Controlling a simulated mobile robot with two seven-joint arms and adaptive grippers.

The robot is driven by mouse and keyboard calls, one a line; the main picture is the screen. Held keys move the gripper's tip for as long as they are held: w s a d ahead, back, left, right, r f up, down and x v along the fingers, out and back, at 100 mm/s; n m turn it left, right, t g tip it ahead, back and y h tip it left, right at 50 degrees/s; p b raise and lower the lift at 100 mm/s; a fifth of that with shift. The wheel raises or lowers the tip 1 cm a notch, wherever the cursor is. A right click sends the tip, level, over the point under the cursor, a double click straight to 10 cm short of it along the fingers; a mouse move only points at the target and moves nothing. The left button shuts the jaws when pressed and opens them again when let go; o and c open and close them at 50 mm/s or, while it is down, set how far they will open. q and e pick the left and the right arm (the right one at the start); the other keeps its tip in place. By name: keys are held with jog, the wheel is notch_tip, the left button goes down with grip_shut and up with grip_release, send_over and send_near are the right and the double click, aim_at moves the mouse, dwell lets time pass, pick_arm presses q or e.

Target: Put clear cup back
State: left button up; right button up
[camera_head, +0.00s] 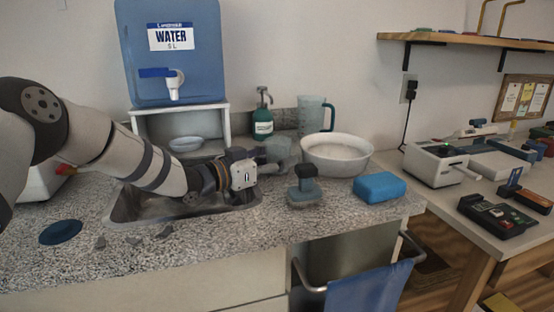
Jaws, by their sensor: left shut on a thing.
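My left arm reaches in from the left over the sink, and my left gripper (266,160) is at the sink's right end. It is shut on a small translucent grey thing (278,148), which looks like the clear cup. Its outline is faint and partly hidden by the gripper. The held thing is in front of a clear pitcher with a dark green handle (313,114), near the wall. I cannot tell whether the held thing touches the counter. My right gripper is not in view.
A white bowl (338,168), a scrub brush (304,186) and a blue sponge (380,187) sit right of the gripper. A green soap bottle (263,122) stands behind it. A blue water tank (172,60) is on a white stand (226,121).

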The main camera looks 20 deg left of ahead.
pick_arm(q)
jog(key=o, duration=1.2)
jog(key=shift+f, duration=0.15)
jog(key=shift+r, duration=0.3)
jog(key=p+v, duration=0.2)
jog(key=v, duration=1)
jog(key=shift+f, duration=0.2)
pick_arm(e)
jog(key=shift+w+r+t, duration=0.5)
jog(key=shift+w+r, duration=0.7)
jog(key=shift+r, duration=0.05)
